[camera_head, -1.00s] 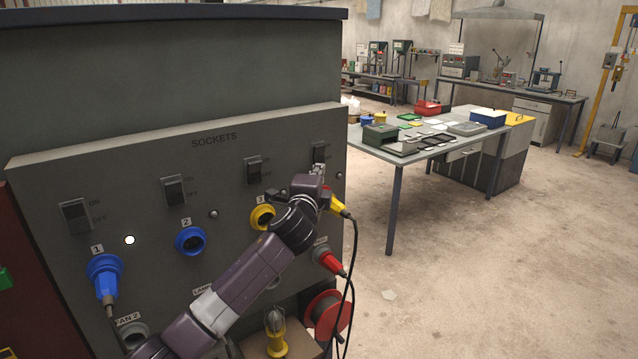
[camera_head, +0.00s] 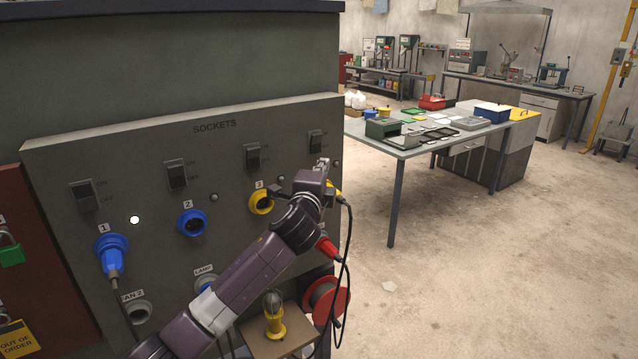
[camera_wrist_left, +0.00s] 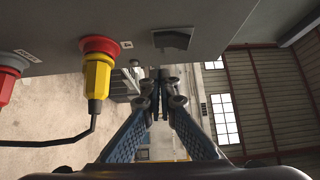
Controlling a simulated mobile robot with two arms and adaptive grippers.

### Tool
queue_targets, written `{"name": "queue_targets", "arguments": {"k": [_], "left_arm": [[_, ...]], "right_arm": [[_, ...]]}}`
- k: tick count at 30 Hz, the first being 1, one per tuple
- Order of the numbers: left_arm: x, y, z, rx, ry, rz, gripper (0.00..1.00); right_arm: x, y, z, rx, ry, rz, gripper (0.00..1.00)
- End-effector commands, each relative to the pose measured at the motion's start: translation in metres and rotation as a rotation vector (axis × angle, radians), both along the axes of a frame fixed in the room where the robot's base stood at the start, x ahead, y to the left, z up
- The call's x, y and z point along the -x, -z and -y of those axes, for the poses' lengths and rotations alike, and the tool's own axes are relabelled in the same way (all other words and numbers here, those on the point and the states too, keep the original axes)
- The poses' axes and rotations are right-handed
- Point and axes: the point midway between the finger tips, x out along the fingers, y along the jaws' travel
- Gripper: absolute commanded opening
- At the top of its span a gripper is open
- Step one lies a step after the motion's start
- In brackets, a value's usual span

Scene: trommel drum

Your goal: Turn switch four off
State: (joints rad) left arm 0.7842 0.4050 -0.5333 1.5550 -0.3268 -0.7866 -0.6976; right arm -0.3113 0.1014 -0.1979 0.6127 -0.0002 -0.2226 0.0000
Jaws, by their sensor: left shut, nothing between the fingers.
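Switch four (camera_head: 316,141) is the dark rocker at the far right of the top row on the grey sockets panel (camera_head: 120,160). Its position is too small to tell. It also shows in the left wrist view (camera_wrist_left: 172,39), upside down, just beyond the fingertips. My left gripper (camera_head: 322,165) is shut and empty, just below and in front of switch four. In the left wrist view its fingertips (camera_wrist_left: 161,76) meet, apart from the switch in the picture. The yellow plug (camera_wrist_left: 97,78) of socket four shows there beside the fingers. My right gripper is not in view.
Other switches (camera_head: 177,175) sit to the left along the panel. A blue plug (camera_head: 111,255) is in socket 1. A red plug (camera_head: 327,247) and black cables hang beneath my left wrist. A workbench (camera_head: 397,150) stands to the right, with open floor before it.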

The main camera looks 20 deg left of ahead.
Motion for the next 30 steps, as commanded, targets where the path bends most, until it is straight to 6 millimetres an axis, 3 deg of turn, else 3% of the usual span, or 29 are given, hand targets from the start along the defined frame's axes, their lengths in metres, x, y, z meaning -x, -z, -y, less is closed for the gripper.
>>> {"name": "queue_targets", "arguments": {"k": [8, 15, 20, 30], "left_arm": [[0.039, 0.002, 0.005, 0.000, 0.002, 0.002, 0.00], [0.067, 0.000, 0.008, 0.000, 0.000, 0.001, 0.00], [0.074, -0.001, 0.009, -0.001, -0.001, 0.000, 0.00], [0.075, -0.001, 0.009, 0.000, 0.000, 0.000, 0.00]], "right_arm": [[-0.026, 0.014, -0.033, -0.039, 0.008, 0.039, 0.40], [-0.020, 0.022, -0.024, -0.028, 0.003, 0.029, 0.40], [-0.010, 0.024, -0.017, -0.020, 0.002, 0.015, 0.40], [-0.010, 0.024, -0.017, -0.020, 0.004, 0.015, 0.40]]}}
